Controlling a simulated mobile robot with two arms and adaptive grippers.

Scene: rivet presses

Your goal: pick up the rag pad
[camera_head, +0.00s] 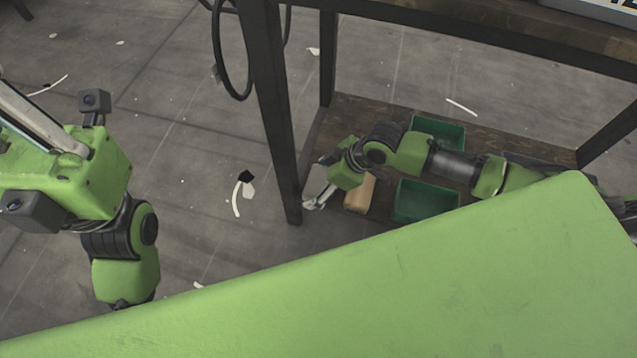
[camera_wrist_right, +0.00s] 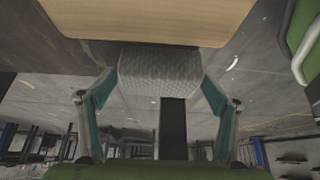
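The rag pad (camera_wrist_right: 160,72) is a pale grey, textured, rounded block in the right wrist view. It sits centrally between the fingertips of my right gripper (camera_wrist_right: 160,82). The teal finger pads meet its left and right sides with no clear gap, so the gripper looks shut on it. In the head view my right gripper (camera_head: 316,199) is low at the left end of the lower shelf, beside the table leg. I cannot make out the pad there. My left arm hangs at the left of the head view. Its gripper is out of sight.
A tan wooden block (camera_head: 359,193) lies on the lower shelf (camera_head: 352,112), close to my right gripper; it fills the top of the right wrist view (camera_wrist_right: 150,18). Green bins (camera_head: 425,201) stand on the shelf. A dark table leg (camera_head: 277,120) is close left. Scraps litter open floor.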

